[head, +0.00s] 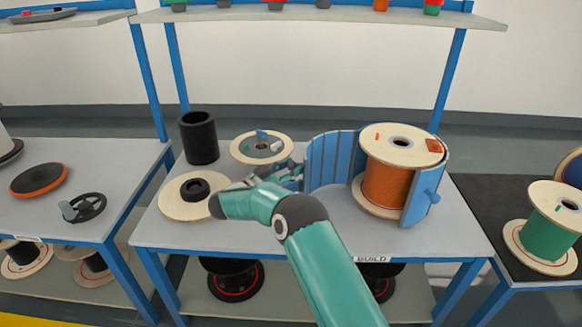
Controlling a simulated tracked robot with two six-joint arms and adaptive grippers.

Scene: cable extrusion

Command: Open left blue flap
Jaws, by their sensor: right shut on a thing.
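The left blue flap (333,158) is a curved, ribbed panel that stands swung out to the left of a large spool of orange cable (388,185) on the middle table. A blue panel with a knob (426,195) stands close against the spool's right side. My right gripper (292,176) is at the outer left edge of the left flap, shut on it; its fingers are small and partly hidden by the wrist. My left gripper is not in view.
On the middle table (255,235) are a black cylinder (199,138), a wooden disc with a black ring (188,197), and another disc with a grey centre (262,148). A green cable spool (549,230) stands on the right table. The front right of the middle table is clear.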

